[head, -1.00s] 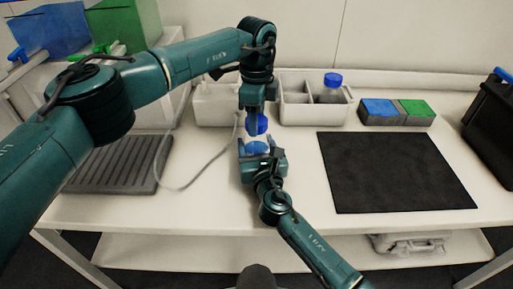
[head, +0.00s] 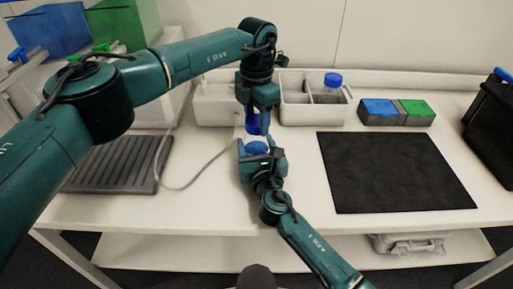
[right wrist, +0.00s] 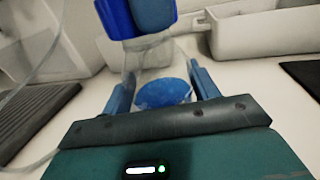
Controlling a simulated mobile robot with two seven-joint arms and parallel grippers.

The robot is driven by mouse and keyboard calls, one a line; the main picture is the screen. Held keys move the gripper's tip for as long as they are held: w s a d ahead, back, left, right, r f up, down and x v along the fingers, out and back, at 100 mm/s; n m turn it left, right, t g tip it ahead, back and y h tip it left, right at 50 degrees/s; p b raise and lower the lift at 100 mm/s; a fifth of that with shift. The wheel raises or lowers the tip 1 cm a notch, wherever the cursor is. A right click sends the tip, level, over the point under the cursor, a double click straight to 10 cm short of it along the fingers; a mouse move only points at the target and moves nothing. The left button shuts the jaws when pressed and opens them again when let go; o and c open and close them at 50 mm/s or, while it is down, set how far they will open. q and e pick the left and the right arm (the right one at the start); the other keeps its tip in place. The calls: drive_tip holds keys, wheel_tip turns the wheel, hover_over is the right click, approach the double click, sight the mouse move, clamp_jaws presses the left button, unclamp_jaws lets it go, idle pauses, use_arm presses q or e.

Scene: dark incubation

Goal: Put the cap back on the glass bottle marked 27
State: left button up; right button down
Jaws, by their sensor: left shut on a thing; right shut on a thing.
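My left gripper (head: 258,122) comes down from above and is shut on a bright blue cap (head: 251,125). The cap also shows at the top of the right wrist view (right wrist: 115,17), beside a blue finger. Below it, my right gripper (head: 260,150) is shut on a clear glass bottle (right wrist: 150,66) with blue in its lower part, seen between the blue fingers. The cap is over or very near the bottle's top; I cannot tell whether they touch. The marking 27 is not readable, and the head view mostly hides the bottle.
A white bin (head: 312,114) at the back holds another blue-capped bottle (head: 332,88). A black mat (head: 395,172) lies right, with blue and green blocks (head: 397,109) behind it. A ribbed grey plate (head: 115,166) lies left. A cable (head: 200,172) runs across the bench.

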use_arm(q)
drive_tip(key=m, duration=0.4)
drive_tip(key=shift+m, duration=0.3)
drive_tip(key=m, duration=0.4)
drive_tip(key=shift+m, duration=0.3)
drive_tip(key=m, duration=0.8)
drive_tip(key=o, duration=1.2)
drive_tip(key=shift+c, duration=0.2)
wheel_tip(320, 180, up, 12)
